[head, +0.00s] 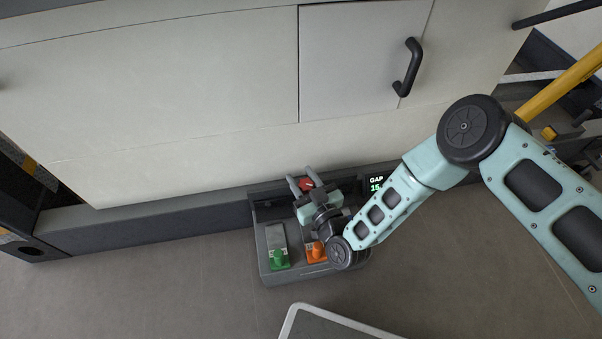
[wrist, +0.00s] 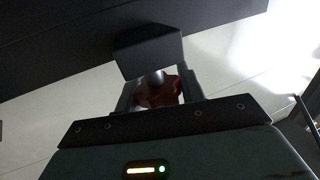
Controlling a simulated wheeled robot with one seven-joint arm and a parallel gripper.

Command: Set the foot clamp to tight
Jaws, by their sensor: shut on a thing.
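The foot clamp unit is a dark grey box (head: 265,266) on the floor against the base of the cabinet. A red knob (head: 306,184) is at its back, and it also shows in the wrist view (wrist: 158,93). My gripper (head: 304,180) is shut on the red knob, with one finger on each side of it. A small display (head: 376,184) on the unit reads GAP and a number starting with 15; my arm hides the rest. In the wrist view a dark block (wrist: 148,52) sits just beyond the knob.
A cabinet with a black handle (head: 408,68) rises behind. A yellow rail (head: 562,85) stands at right. The floor at left is clear.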

